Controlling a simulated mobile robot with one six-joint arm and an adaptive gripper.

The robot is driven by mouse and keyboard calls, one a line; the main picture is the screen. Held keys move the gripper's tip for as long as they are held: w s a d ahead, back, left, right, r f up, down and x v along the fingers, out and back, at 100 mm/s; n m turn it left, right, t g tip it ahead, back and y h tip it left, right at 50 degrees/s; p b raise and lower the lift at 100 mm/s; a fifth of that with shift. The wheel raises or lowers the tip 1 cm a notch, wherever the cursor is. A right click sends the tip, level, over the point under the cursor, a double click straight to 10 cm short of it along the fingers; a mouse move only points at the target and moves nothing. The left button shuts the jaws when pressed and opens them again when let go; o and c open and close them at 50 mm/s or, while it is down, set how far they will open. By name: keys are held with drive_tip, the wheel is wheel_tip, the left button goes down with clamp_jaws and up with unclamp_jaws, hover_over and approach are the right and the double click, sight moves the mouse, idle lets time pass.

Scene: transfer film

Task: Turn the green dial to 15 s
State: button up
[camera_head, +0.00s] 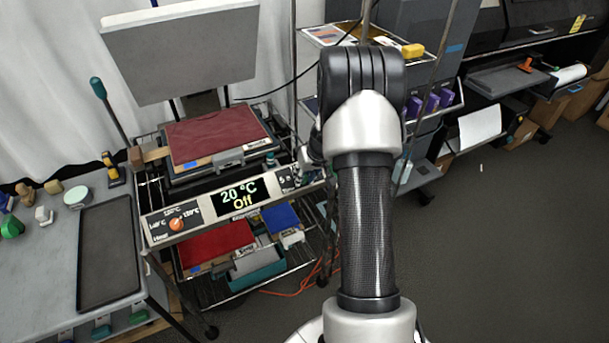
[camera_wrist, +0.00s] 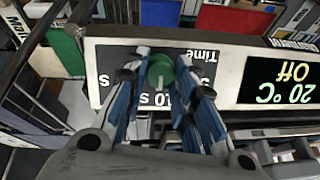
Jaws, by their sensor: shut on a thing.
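The green dial (camera_wrist: 160,72) sits on the dark Time panel of the control box (camera_wrist: 225,52), which appears upside down in the wrist view. My gripper (camera_wrist: 163,62) is shut on the dial, with a blue-grey finger on each side of it. A "10 s" label shows beside the dial; other labels are partly covered by the fingers, and I cannot tell where the dial points. The display (camera_wrist: 283,82) reads 20 °C and Off. In the head view my arm and gripper hide the dial at the right end of the control box (camera_head: 196,222).
An orange heat dial (camera_head: 176,224) is at the left end of the control box. Above it is the press with a dark red pad (camera_head: 215,137) and raised grey plate (camera_head: 180,55). A grey table (camera_head: 60,260) stands left. Red and blue items lie on the rack below.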

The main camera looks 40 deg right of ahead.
drive_tip(key=m+b, duration=0.4)
drive_tip(key=shift+s+d+f+t+y+b, duration=0.1)
drive_tip(key=shift+d+f+t+y+b, duration=0.1)
drive_tip(key=shift+t+y+b, duration=0.15)
drive_tip(key=m+t+b, duration=0.1)
drive_tip(key=m+b, duration=0.2)
drive_tip(key=m, duration=0.2)
drive_tip(key=shift+r+y, duration=0.1)
drive_tip(key=shift+y, duration=0.15)
idle(0.3)
drive_tip(key=o, duration=1.1)
drive_tip(key=shift+s, duration=0.1)
